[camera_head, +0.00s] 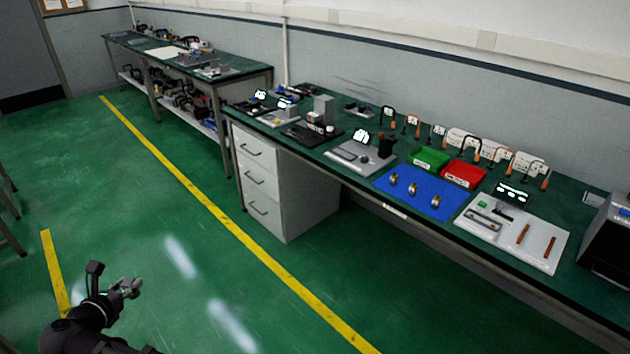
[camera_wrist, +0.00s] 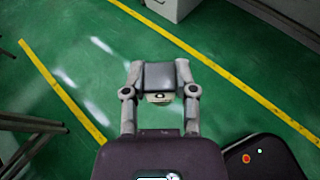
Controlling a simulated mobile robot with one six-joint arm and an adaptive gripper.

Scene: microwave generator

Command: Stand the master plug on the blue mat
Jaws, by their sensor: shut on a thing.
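My gripper (camera_wrist: 160,68) is shut on a dark grey piece (camera_wrist: 160,77), which spans the gap between its two fingers in the wrist view. In the head view my gripper (camera_head: 130,288) is at the lower left, over the green floor and well away from the bench. The blue mat (camera_head: 398,195) lies on the right-hand bench.
Right of the mat is a white board (camera_head: 535,246) with tools. A green bin (camera_head: 429,158) and a red bin (camera_head: 463,174) stand behind the mat. A grey plate (camera_head: 358,157) lies to its left. White drawers (camera_head: 275,185) stand under the bench. Open floor lies between me and the bench.

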